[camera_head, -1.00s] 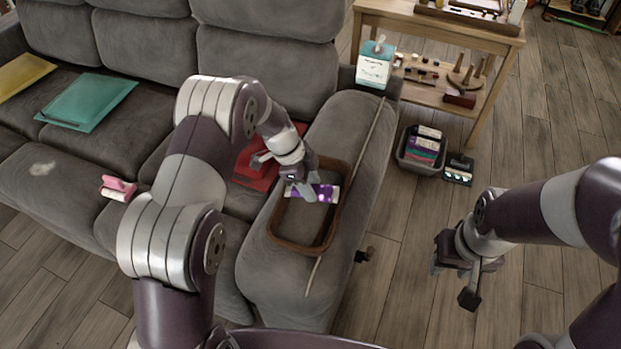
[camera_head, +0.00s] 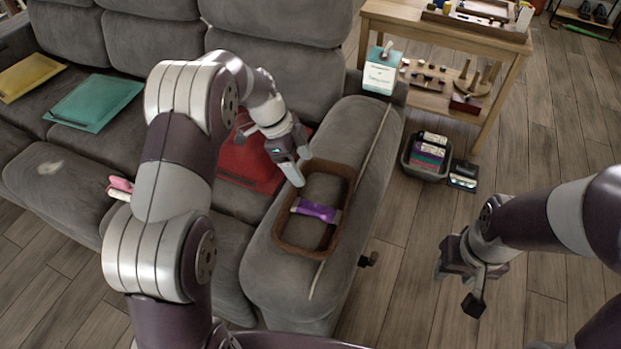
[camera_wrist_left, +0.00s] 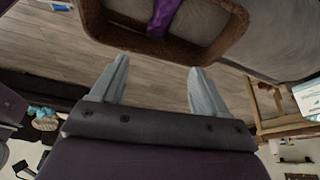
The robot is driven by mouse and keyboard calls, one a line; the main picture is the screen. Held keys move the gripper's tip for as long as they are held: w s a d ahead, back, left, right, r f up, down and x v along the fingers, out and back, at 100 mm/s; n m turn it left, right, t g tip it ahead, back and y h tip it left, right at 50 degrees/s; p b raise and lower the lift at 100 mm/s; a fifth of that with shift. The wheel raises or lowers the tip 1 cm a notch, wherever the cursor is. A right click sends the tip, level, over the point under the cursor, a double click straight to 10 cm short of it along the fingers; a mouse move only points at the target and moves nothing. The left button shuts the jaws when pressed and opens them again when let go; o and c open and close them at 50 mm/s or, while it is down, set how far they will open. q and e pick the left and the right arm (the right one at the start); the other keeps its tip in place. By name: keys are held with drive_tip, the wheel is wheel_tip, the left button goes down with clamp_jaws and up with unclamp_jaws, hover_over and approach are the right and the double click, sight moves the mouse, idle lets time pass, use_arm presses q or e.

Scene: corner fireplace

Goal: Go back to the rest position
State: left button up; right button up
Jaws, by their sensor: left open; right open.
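My left gripper (camera_head: 301,168) is open and empty, just beyond the far left corner of the brown tray on the sofa arm. Its two fingers also show apart in the left wrist view (camera_wrist_left: 158,78). The brown tray (camera_head: 280,230) lies on the sofa arm with a purple packet (camera_head: 316,210) across it. The packet also shows in the left wrist view (camera_wrist_left: 163,17), partly cut off by the top edge. My right gripper (camera_head: 458,284) is open and empty above the wood floor at the right.
A red folder (camera_head: 247,165) lies on the seat near my left gripper. Teal (camera_head: 95,101) and yellow (camera_head: 28,76) folders lie further left. A tissue box (camera_head: 380,77) stands behind the sofa arm. A grey bin (camera_head: 424,160) stands on the floor by the wooden table (camera_head: 440,27).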

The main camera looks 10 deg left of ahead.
use_arm(q)
drive_tip(key=p+v, duration=0.2)
drive_tip(key=v, duration=0.1)
drive_tip(key=shift+a+r, duration=0.1)
drive_tip(key=s+a+n+y+p, duration=0.25)
drive_tip(key=s+n, duration=0.35)
drive_tip(key=n, duration=0.6)
drive_tip(key=s+r+n+t+y+p, duration=0.1)
drive_tip(key=s+r+n+p, duration=0.4)
drive_tip(key=s+r, duration=0.7)
drive_tip(key=s+y+p, duration=0.1)
drive_tip(key=s+p, duration=0.1)
drive_tip(key=s, duration=0.1)
drive_tip(key=shift+n, duration=0.3)
